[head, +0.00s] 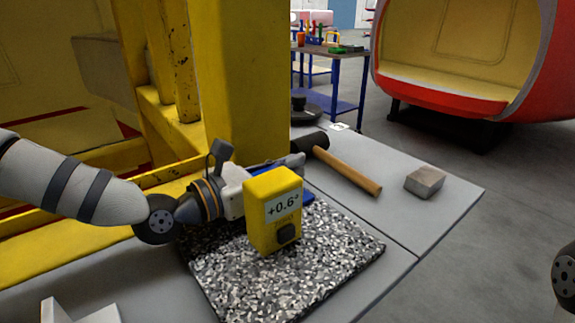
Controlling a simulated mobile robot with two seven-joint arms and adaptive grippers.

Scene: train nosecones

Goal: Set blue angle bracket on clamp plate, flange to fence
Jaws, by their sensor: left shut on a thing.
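A blue piece (309,197), which looks like the angle bracket, shows in part behind a yellow digital gauge (265,238) on a speckled stone slab. More blue shows at the fingers of my left gripper (278,168). That gripper is shut, apparently on this blue bracket. The gauge hides much of the bracket and part of the fingers, so I cannot tell whether the bracket touches the slab or which way its flange faces. I cannot pick out a clamp plate or fence with certainty. My right gripper is not in view.
The slab (335,262) lies on a grey bench (440,215). The gauge reads +0.6°. A hammer (347,171) and a grey block (425,181) lie beyond it. A pale angled part (85,314) is at the lower left. A yellow post (240,80) rises behind the gripper.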

